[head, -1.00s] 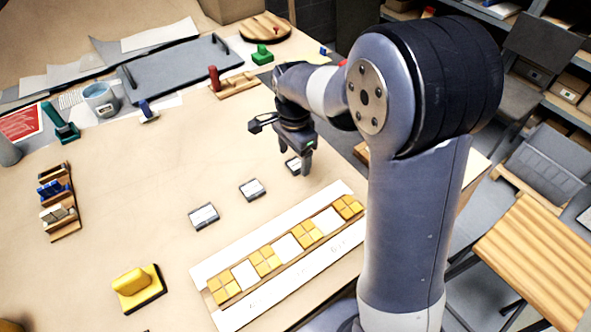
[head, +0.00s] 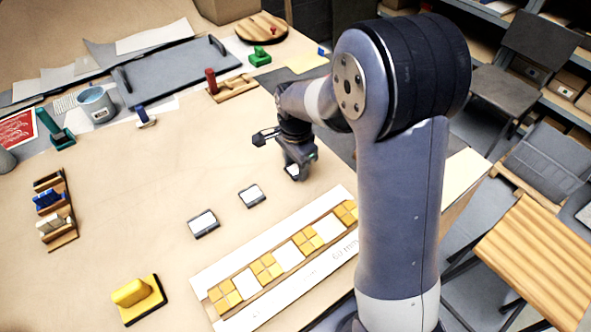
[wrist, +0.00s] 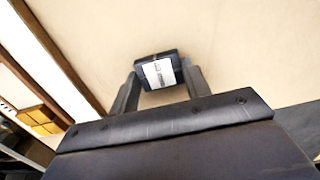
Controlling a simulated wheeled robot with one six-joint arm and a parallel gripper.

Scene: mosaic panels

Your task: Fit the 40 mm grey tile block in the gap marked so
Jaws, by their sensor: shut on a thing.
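My gripper (head: 296,168) is over the table behind the panel's right part, shut on a tile block (wrist: 158,72). In the wrist view the block is dark-sided with a pale labelled face, between both fingers; its label is too small to read. Two similar blocks lie on the table, one in the middle (head: 252,195) and a larger-looking one (head: 203,223) to its left. The mosaic panel (head: 205,287) is a white board with groups of yellow tiles and white gaps between them. Printed marks run along its front edge; one seems to read 60 mm. My arm hides its right end.
A yellow-handled float (head: 132,292) lies at the front left. A wooden rack (head: 66,241) with blue and white pieces stands at the left.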

